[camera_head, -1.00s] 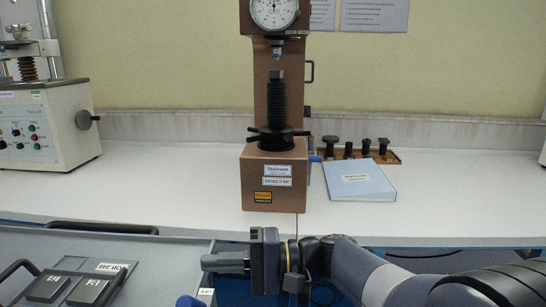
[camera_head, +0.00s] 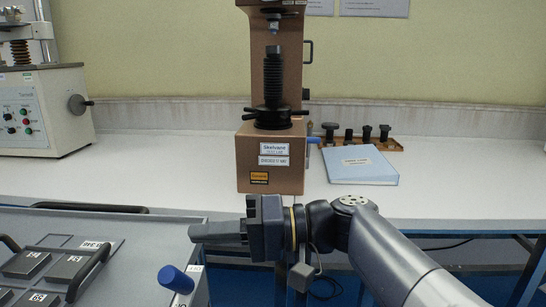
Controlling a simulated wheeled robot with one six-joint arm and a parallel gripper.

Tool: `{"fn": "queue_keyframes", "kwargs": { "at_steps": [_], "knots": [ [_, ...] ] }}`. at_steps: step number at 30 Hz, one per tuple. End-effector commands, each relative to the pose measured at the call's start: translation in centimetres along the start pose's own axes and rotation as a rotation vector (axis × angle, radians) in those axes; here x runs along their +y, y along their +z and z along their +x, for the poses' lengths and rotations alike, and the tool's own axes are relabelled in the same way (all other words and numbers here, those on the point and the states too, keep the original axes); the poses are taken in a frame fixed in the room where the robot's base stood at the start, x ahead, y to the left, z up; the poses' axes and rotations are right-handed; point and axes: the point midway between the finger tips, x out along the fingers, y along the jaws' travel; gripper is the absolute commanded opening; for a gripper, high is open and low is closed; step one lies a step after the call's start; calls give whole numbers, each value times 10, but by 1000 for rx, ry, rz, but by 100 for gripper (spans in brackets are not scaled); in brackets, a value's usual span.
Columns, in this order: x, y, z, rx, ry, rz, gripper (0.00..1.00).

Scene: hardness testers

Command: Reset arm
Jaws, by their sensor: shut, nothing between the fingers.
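My gripper (camera_head: 217,232) shows in the head view at the lower middle, in front of the bench and by the right edge of the grey tray. Its fingers point left and are shut with nothing between them. My arm reaches in from the lower right, with the wrist bent. Part of the gripper's far side is hidden.
A brown hardness tester (camera_head: 270,165) stands on the white bench (camera_head: 450,185), behind my gripper. A blue binder (camera_head: 360,166) and a wooden rack (camera_head: 385,144) are right of it. A grey tray (camera_head: 150,238) holds dark blocks. A blue-capped item (camera_head: 176,280) is close below my fingers.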

Motion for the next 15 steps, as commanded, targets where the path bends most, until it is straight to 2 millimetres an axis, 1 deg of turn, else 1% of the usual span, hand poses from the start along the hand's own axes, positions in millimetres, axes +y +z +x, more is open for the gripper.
{"fn": "queue_keyframes", "kwargs": {
  "at_steps": [1,2,15],
  "knots": [
    [-2,-4,-9,7,4,7,0],
    [-3,-5,-13,7,4,8,0],
    [-3,-4,-73,6,3,11,0]
  ]
}}
